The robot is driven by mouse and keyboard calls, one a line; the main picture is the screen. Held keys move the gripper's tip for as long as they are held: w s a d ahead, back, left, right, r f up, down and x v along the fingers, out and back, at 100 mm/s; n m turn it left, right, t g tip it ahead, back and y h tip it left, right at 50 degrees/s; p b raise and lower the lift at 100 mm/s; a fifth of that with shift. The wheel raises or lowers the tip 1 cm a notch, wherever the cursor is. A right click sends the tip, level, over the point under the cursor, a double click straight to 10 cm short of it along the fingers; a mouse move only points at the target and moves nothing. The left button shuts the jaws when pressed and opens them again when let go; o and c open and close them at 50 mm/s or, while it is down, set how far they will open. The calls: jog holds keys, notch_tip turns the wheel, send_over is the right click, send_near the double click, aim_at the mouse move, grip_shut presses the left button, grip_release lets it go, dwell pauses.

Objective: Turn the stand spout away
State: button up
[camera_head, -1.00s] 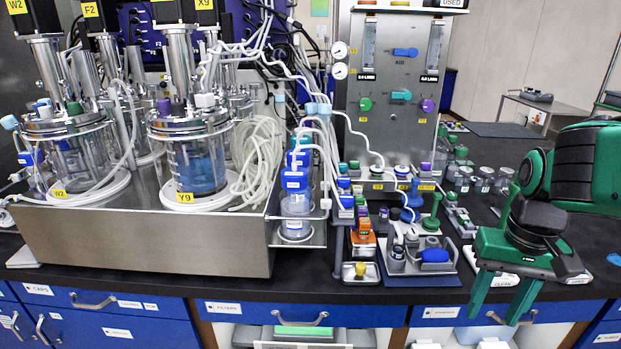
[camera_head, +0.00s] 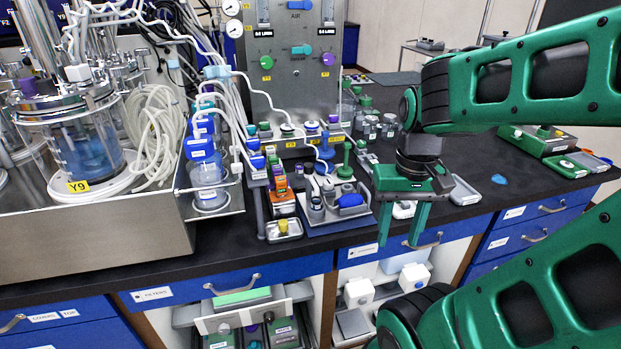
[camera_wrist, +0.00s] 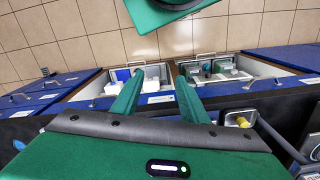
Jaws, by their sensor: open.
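My gripper (camera_head: 400,236) is open and empty, its fingers pointing down in front of the bench's front edge. In the wrist view its two fingers (camera_wrist: 158,92) stand apart with nothing between them. A steel stand (camera_head: 231,207) left of the gripper carries blue-capped bottles (camera_head: 202,148) with white tubes running up from them. I cannot tell for sure which part is the stand spout. A small mat (camera_head: 321,229) with a grey holder (camera_head: 350,208), a blue piece and a green cone-shaped piece (camera_head: 346,165) lies between that stand and my gripper. The gripper touches none of these.
The bioreactor vessel Y9 (camera_head: 80,140) and coiled tubing (camera_head: 155,130) are at left.

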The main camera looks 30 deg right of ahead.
notch_tip(320, 180, up, 2)
notch_tip(320, 180, up, 10)
jog(key=r, duration=0.1)
send_over(309, 165)
jog(key=shift+n, duration=0.3)
notch_tip(309, 165, down, 11)
jog(key=shift+r, duration=0.15)
jog(key=shift+c, duration=0.4)
grip_shut()
